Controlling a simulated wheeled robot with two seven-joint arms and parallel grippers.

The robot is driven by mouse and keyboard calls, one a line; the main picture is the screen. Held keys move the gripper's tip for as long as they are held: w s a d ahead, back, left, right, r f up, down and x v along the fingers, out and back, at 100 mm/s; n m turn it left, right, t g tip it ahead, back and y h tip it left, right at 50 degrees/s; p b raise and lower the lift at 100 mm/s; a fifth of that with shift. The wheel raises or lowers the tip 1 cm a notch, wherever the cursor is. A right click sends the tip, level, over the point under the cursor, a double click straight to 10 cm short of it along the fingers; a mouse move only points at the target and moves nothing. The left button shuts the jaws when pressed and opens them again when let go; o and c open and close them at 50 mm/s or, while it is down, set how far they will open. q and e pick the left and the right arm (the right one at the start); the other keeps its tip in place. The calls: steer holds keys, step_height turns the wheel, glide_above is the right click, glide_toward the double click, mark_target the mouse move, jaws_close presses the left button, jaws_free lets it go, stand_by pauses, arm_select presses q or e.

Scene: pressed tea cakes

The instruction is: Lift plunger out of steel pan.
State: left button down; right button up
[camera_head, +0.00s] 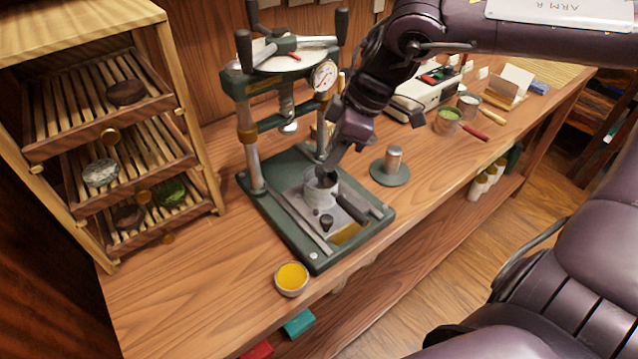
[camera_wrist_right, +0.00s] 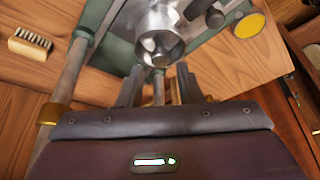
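The steel pan (camera_head: 320,191) sits on the green base of the press, and it also shows in the right wrist view (camera_wrist_right: 158,22). My right gripper (camera_head: 328,168) is just above the pan, at its back edge. In the right wrist view its two dark fingers (camera_wrist_right: 159,72) stand apart, pointing at the pan. A thin grey rod shows between them, but I cannot tell whether it belongs to the plunger. Shiny metal (camera_wrist_right: 160,46) shows inside the pan mouth, perhaps the plunger; the fingers partly hide the pan in the head view. My left gripper is out of view.
The press (camera_head: 252,140) has upright posts and a gauge beside my right arm. A metal cylinder on a round green stand (camera_head: 390,174) is right of the pan. A yellow-filled bowl (camera_head: 291,278) is at the table's front. A wooden rack (camera_head: 185,110) stands left.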

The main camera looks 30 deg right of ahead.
mark_target(321, 179)
steer(key=shift+x, duration=2.15)
steer(key=shift+a, duration=0.1)
steer(key=shift+r, duration=0.1)
jaws_close()
steer(key=shift+w, duration=0.1)
